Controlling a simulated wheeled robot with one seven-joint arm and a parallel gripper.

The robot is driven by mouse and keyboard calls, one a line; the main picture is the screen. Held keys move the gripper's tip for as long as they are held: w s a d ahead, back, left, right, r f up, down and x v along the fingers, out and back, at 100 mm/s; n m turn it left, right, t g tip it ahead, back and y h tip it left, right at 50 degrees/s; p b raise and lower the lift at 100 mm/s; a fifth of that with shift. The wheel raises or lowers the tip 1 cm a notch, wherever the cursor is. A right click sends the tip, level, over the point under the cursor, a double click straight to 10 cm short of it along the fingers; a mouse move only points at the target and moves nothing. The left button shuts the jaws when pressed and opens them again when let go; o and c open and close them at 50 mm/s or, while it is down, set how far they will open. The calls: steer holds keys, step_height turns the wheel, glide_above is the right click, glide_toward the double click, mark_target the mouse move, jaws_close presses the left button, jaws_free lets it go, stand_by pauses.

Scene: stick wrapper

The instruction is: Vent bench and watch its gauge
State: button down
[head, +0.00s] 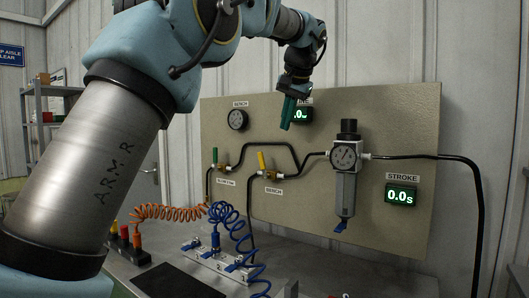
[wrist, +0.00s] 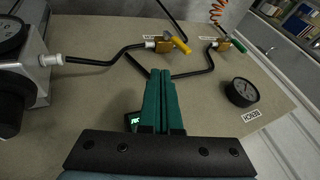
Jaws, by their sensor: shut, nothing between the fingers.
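The bench gauge (head: 238,119) is a round black dial under a BENCH label at the panel's upper left; its needle is too small to read. It also shows in the wrist view (wrist: 241,92). The yellow-handled valve (head: 262,162) sits above a lower BENCH label, its lever pointing up; the wrist view shows it too (wrist: 181,45). A green-handled valve (head: 215,156) stands left of it, lever also up, its label unreadable. My gripper (head: 286,125), with green fingers, is shut and empty in front of the upper panel, apart from both valves. It fills the middle of the wrist view (wrist: 163,76).
A regulator (head: 345,182) with a dial stands on the panel's right. The STROKE display (head: 401,196) reads 0.0s; another display (head: 303,115) is partly hidden by my gripper. Black hoses join the valves. Coiled orange (head: 165,212) and blue (head: 228,216) hoses hang below over the table.

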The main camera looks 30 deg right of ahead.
steer(key=shift+w+f, duration=0.1)
steer(key=p, duration=0.2)
glide_toward(262, 160)
steer(key=d+f, duration=0.4)
steer(key=f, duration=0.1)
steer(key=shift+w+a+f+p, duration=0.1)
steer(key=shift+w+a+p, duration=0.2)
steer(key=shift+w+a, duration=0.3)
steer(key=shift+w+a+f+p, duration=0.1)
steer(key=shift+w+a+p, duration=0.25)
steer(key=shift+w, duration=0.5)
steer(key=shift+a+r, duration=0.1)
steer(key=shift+a, duration=0.05)
